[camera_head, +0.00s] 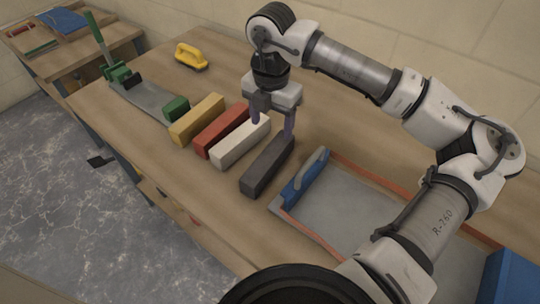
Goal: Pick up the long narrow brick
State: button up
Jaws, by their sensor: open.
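A row of long bricks lies on the wooden table: a yellow one (197,120), a red one (221,130), a white one (240,143) and a dark grey one (267,167). They look alike in length, and I cannot tell surely which is the long narrow brick. My gripper (272,122) points down with its two fingers apart and nothing held between them. It is over the far ends of the white and dark grey bricks. One finger shows by the white brick's far end, the other by the dark grey brick's far end. I cannot tell their exact height.
A blue-handled float (306,178) stands on a grey tray (340,208) with reddish edges, close right of the dark brick. A green-handled tool (140,90) lies left of the row. A yellow-handled tool (191,57) lies behind. A second table (65,62) stands far left.

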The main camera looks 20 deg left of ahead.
jog(key=p, duration=0.1)
send_over(269, 156)
jog(key=f, duration=0.6)
jog(key=shift+w+d+f, duration=0.2)
jog(key=shift+f, duration=0.05)
jog(key=shift+s+a+f+p, duration=0.1)
jog(key=shift+f+p, duration=0.4)
jog(key=shift+f, duration=0.05)
jog(key=shift+a+f+p, duration=0.1)
jog(key=shift+f+p, duration=0.6)
jog(key=shift+f, duration=1.45)
jog(key=shift+c, duration=0.3)
jog(key=shift+r, duration=0.1)
grip_shut()
